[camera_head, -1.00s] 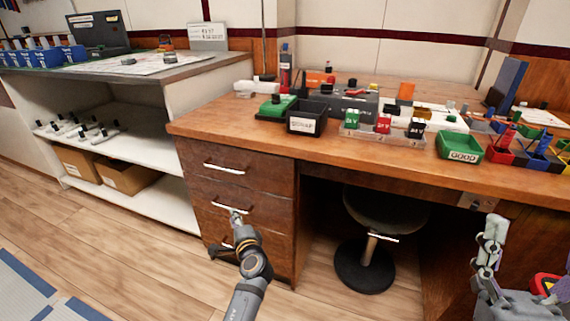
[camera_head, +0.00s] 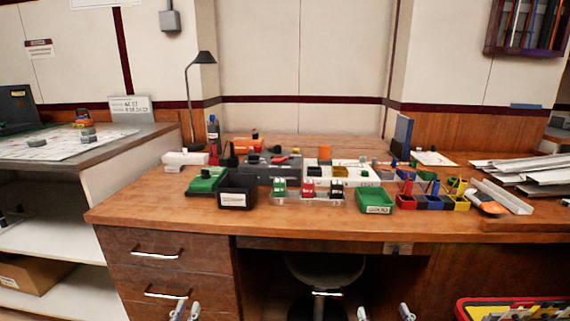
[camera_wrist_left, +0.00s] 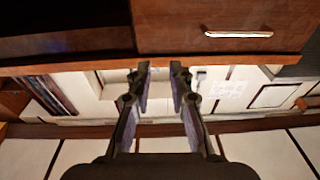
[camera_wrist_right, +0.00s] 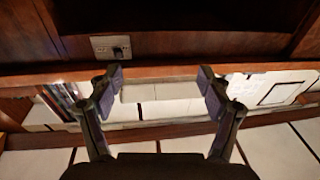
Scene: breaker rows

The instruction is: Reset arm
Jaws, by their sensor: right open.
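My left gripper (camera_head: 187,311) shows only its fingertips at the bottom edge of the head view, in front of the desk drawers. In the left wrist view (camera_wrist_left: 160,70) its fingers are apart with a narrow gap and nothing between them. My right gripper (camera_head: 384,312) also shows only its fingertips at the bottom edge, right of the stool. In the right wrist view (camera_wrist_right: 161,74) its fingers are wide apart and empty. Both grippers are below the level of the desk top (camera_head: 150,210). The rest of both arms is out of the head view.
The desk holds a black bin (camera_head: 237,189), a green GOOD bin (camera_head: 376,200), small coloured bins and breaker parts. A stool (camera_head: 325,268) stands under the desk. A red-rimmed tray (camera_head: 463,309) is at the lower right. White shelves (camera_head: 60,235) stand left.

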